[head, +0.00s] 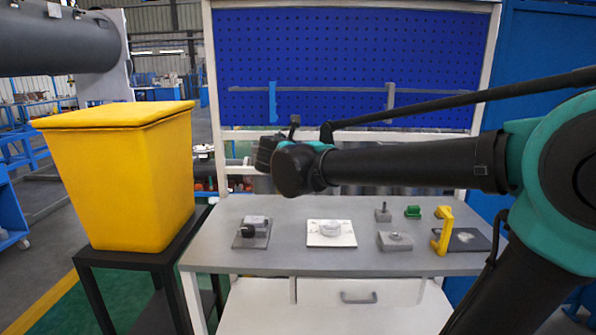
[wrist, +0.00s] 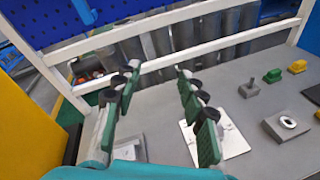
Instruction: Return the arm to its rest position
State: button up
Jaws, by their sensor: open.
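My arm stretches from the right across the head view, above the workbench (head: 290,262). My gripper (head: 266,152) is at its left end, raised in front of the blue pegboard's lower edge, and looks small and dark there. In the wrist view my gripper (wrist: 157,69) has its two green-padded fingers spread wide, with nothing between them. The white plate (wrist: 237,147) is partly hidden behind the right finger in the wrist view.
A yellow bin (head: 125,185) stands on a black stand at left. A grey fixture (head: 254,231) lies left of the white plate. To its right are a grey block (head: 394,241), a pegged part (head: 382,213), a green block (head: 412,212) and a yellow bracket (head: 442,230).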

jog(key=s+d+f+m+g+h, duration=0.1)
jog(key=s+d+f+m+g, duration=0.25)
jog(key=d+f+m, duration=0.55)
jog(key=s+d+f+m+g, duration=0.4)
jog(key=d+f, duration=0.3)
jog(key=f, duration=0.4)
jog(key=s+d+f+m+g+y, duration=0.2)
jog(key=s+f+m+g+y, duration=0.1)
jog(key=s+f+m, duration=1.2)
jog(key=s+f+y, duration=0.1)
jog(key=s+f, duration=0.2)
jog(key=s, duration=0.1)
jog(key=shift+d+y, duration=0.3)
jog(key=shift+d, duration=0.1)
jog(key=shift+r+g, duration=0.1)
jog(key=shift+g, duration=0.15)
